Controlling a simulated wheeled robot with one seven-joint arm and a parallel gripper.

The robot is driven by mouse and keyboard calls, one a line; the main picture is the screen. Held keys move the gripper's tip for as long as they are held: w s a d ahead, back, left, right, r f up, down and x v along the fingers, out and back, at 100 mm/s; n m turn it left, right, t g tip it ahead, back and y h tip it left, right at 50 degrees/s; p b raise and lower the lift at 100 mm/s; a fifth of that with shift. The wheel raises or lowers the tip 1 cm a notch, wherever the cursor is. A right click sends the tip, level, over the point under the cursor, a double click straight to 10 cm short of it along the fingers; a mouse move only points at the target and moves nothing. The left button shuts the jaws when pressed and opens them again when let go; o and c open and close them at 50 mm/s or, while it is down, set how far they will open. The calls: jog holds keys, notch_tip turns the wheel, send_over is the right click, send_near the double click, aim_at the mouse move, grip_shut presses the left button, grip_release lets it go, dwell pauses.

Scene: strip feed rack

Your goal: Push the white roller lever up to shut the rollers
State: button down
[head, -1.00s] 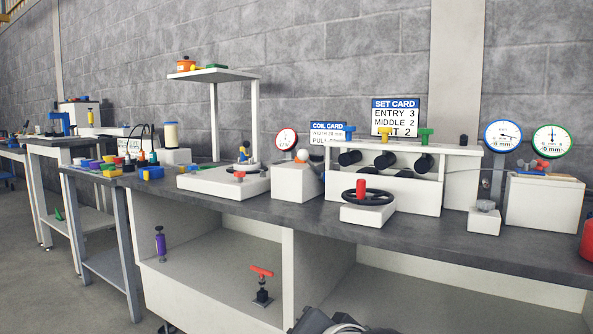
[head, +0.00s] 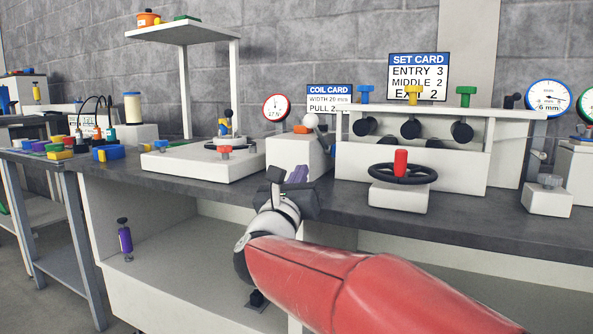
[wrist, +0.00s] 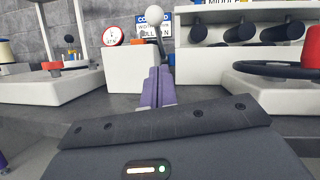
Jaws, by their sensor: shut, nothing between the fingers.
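The white ball knob (head: 310,121) of the lever stands beside the left end of the white roller stand (head: 460,170), above a white block (head: 290,157). In the wrist view the knob (wrist: 148,19) is on a dark stem, partly hidden by my fingers. Black rollers (head: 410,129) sit in the stand; they also show in the wrist view (wrist: 282,32). My gripper (head: 298,174) is shut and empty, its purple fingers in front of the block, below the knob and apart from it in the head view. In the wrist view the fingertips (wrist: 157,72) point toward the block and lever.
A black handwheel (head: 403,175) with a red handle stands on a white box before the rollers. A white platform (head: 200,166) is left of the block. A coil card (head: 329,98) and set card (head: 418,77) stand behind. The dark bench top (head: 460,215) is clear at front.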

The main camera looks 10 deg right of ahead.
jog(key=p+x, duration=0.1)
jog(key=x, duration=0.6)
jog(key=shift+w+d+r, duration=0.15)
jog(key=shift+w, duration=0.1)
jog(key=shift+w+r+p, duration=0.2)
jog(key=shift+r+p, duration=0.2)
jog(key=shift+r, duration=0.2)
jog(key=shift+w+r+p, duration=0.2)
jog(key=shift+r+p, duration=0.15)
jog(key=shift+r, duration=0.3)
jog(key=shift+w+r, duration=0.3)
jog(key=shift+r, duration=0.1)
